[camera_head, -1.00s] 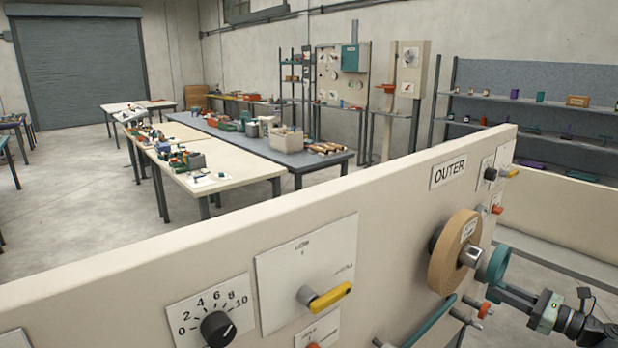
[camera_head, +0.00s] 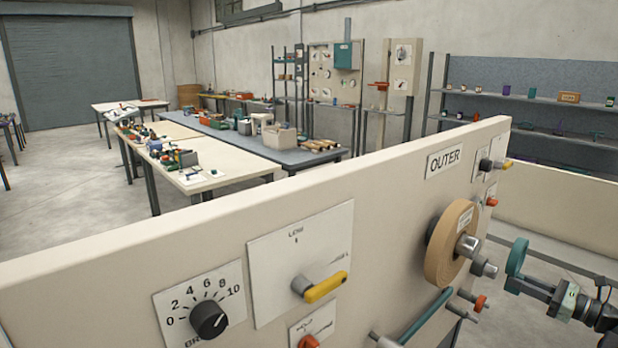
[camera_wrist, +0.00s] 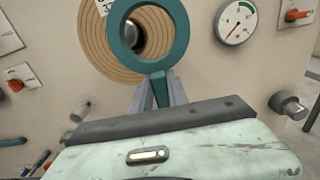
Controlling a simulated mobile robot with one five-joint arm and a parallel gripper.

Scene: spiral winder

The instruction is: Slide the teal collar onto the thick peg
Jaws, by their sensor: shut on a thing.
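The teal collar (camera_head: 517,256) is an upright ring, held out from the panel to the right of the brown roll in the head view. My gripper (camera_head: 517,282) is shut on the collar's lower tab; the wrist view shows the fingers (camera_wrist: 158,92) below the ring (camera_wrist: 178,38). A grey metal peg (camera_head: 467,246) stands out from the middle of the roll (camera_head: 440,258), with another grey cylinder end (camera_head: 486,268) just below right. The collar is apart from both. In the wrist view the ring overlaps the roll (camera_wrist: 105,55), and a dark round shape shows through its hole.
The cream panel (camera_head: 380,220) carries a yellow lever (camera_head: 325,287), a black dial (camera_head: 208,319), a teal bar (camera_head: 427,316) and red-tipped pegs (camera_head: 480,302) below the roll. The wrist view shows a gauge (camera_wrist: 237,22) and a grey knob (camera_wrist: 286,104) at the right.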

